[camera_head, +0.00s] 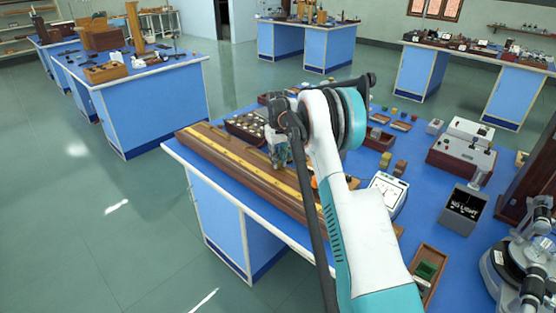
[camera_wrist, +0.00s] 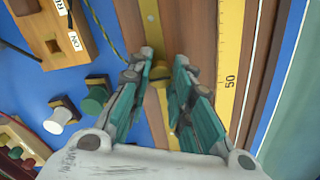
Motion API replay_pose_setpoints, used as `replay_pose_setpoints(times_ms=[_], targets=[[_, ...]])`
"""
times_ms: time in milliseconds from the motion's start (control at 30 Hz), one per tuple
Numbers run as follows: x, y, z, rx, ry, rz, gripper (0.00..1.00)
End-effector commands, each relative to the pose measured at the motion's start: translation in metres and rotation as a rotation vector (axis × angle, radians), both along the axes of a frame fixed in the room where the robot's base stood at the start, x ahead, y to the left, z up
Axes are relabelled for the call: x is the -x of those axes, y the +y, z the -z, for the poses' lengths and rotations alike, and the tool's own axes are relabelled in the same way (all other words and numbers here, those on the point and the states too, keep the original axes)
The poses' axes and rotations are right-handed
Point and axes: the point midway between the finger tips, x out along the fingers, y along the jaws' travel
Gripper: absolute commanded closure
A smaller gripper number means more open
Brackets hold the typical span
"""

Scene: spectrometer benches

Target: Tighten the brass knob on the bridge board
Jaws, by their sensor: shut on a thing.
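The bridge board (camera_head: 225,156) is a long wooden board with a yellow scale, lying along the left front edge of the blue bench. In the wrist view the board (camera_wrist: 201,25) shows a brass strip and a scale marked 50. The small brass knob (camera_wrist: 160,72) sits on the brass strip, between my fingertips. My gripper (camera_wrist: 163,62) points down at the board and is shut on the knob, with a finger on either side. In the head view my gripper (camera_head: 279,157) is over the board's middle, and the knob is hidden there.
A dial meter (camera_head: 386,193) stands to the right of my arm. A box with several round knobs (camera_head: 243,127) lies behind the board. In the wrist view a wooden switch block (camera_wrist: 55,35) marked ON and a green-capped terminal (camera_wrist: 95,98) lie left of the board.

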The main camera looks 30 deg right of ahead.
Motion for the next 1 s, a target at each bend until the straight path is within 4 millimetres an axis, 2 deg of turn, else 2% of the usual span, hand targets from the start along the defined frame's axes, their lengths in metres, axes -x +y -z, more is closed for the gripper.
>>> replay_pose_setpoints(times_ms=[367, 400, 500, 833, 1000], targets=[[0.0, 0.0, 0.0, 0.0, -0.001, 0.066, 1.0], [0.0, 0.0, 0.0, 0.0, -0.001, 0.066, 0.78], [0.0, 0.0, 0.0, 0.0, -0.001, 0.066, 0.59], [0.0, 0.0, -0.001, 0.0, -0.001, 0.066, 0.59], [0.0, 0.0, -0.016, 0.0, -0.001, 0.066, 0.59]])
